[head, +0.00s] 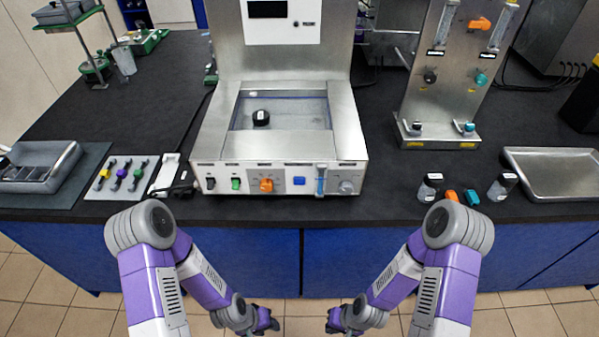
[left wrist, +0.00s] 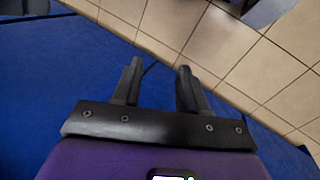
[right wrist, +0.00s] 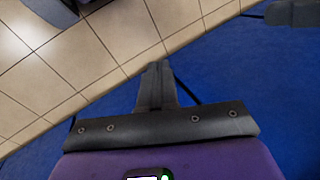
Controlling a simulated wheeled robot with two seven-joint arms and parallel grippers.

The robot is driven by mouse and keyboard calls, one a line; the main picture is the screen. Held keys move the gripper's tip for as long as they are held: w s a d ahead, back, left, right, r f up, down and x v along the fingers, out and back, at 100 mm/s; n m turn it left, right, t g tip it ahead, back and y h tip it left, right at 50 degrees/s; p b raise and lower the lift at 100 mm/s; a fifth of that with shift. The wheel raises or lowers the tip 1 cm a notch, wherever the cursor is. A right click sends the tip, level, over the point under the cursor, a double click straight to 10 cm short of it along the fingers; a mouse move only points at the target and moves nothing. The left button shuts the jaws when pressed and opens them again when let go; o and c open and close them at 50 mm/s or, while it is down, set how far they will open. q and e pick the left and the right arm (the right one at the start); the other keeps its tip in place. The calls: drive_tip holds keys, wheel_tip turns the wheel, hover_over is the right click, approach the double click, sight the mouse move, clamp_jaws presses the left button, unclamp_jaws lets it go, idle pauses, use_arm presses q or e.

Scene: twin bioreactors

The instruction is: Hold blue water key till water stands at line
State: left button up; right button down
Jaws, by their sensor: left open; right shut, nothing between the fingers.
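The blue water key (head: 299,181) is a square blue button on the front panel of the steel bath unit (head: 345,140). A clear gauge with blue in it (head: 320,180) stands just right of the key; its line is too small to read. The bath's well holds a small black-and-white object (head: 261,118). My left gripper (head: 275,322) is open and empty, low in front of the bench; its spread fingers show in the left wrist view (left wrist: 158,80). My right gripper (head: 331,322) is shut and empty, also low; its fingers meet in the right wrist view (right wrist: 157,75).
On the same panel are black and green switches (head: 236,184), an orange knob (head: 266,185) and a grey knob (head: 346,187). Small bottles (head: 429,187) stand at the right front. The blue bench front stands before both grippers.

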use_arm(q)
drive_tip(key=shift+s+r, duration=0.1)
drive_tip(key=shift+s, duration=0.2)
drive_tip(key=shift+o, duration=0.7)
drive_tip(key=shift+s, duration=0.15)
drive_tip(key=shift+o, duration=0.4)
drive_tip(key=shift+f, duration=0.25)
use_arm(e)
drive_tip(key=w+a+r+n+t+y, duration=0.1)
drive_tip(key=w+a+r+t+y, duration=0.15)
drive_tip(key=w+r+t, duration=0.7)
use_arm(q)
drive_tip(key=shift+f+b, duration=0.55)
drive_tip(key=shift+b, duration=0.2)
use_arm(e)
drive_tip(key=w+a+r+n+t+y, duration=0.1)
drive_tip(key=w+a+r+y, duration=0.1)
drive_tip(key=r, duration=0.8)
drive_tip(key=w+a+r+n+y, duration=0.2)
drive_tip(key=w+a+r+y, duration=0.1)
drive_tip(key=r, duration=0.8)
drive_tip(key=shift+w+a+r+t, duration=0.3)
drive_tip(key=shift+w+a, duration=0.3)
drive_tip(key=shift+w, duration=0.3)
drive_tip(key=shift+w, duration=0.1)
